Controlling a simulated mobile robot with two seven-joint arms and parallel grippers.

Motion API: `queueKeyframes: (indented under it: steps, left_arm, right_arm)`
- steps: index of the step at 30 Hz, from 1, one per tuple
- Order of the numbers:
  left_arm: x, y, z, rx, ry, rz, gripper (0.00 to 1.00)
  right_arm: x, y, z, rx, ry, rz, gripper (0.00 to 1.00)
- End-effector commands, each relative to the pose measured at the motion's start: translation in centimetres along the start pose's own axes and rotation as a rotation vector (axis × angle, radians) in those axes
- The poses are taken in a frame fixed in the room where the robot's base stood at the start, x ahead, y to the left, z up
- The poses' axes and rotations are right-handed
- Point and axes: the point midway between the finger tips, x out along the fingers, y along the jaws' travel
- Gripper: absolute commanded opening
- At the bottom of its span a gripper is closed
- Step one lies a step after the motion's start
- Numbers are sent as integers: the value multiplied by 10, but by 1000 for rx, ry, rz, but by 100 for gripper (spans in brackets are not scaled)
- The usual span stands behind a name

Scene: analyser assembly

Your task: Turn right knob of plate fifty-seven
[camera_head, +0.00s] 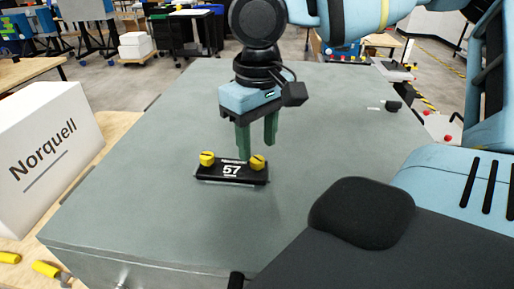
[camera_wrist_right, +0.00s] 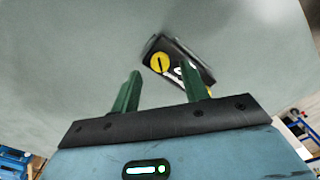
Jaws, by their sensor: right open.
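Plate fifty-seven (camera_head: 231,173) is a black plate with a white "57", lying on the grey top in the middle of the head view. It carries a yellow left knob (camera_head: 207,158) and a yellow right knob (camera_head: 257,162). My right gripper (camera_head: 257,150) has green fingers, open and pointing down, just behind the plate near the right knob. In the right wrist view, the plate (camera_wrist_right: 183,66) lies beyond the open fingers (camera_wrist_right: 165,88). One yellow knob (camera_wrist_right: 159,63) with a dark slot shows between them; the other is mostly hidden behind a finger. My left gripper is not seen.
A white box marked "Norquell" (camera_head: 48,150) stands at the left on a wooden table. Yellow pieces (camera_head: 46,269) lie at the lower left. A small black object (camera_head: 393,106) sits at the back right of the grey top (camera_head: 140,200). The surface around the plate is clear.

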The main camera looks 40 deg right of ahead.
Motion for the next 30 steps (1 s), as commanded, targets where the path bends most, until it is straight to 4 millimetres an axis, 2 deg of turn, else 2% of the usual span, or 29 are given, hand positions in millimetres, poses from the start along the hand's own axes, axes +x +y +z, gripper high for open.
queueKeyframes:
  steps: [3,7,18,28,30]
  left_arm:
    - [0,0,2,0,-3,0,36]
    - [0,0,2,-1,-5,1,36]
    - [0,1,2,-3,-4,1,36]
    - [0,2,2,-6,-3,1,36]
    - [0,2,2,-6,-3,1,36]
  right_arm:
    - [17,0,0,-1,-3,0,45]
    - [28,0,0,-1,-1,0,45]
    - [33,0,0,-1,2,0,45]
    - [33,0,0,-2,2,0,2]
    - [32,0,0,-2,2,0,0]
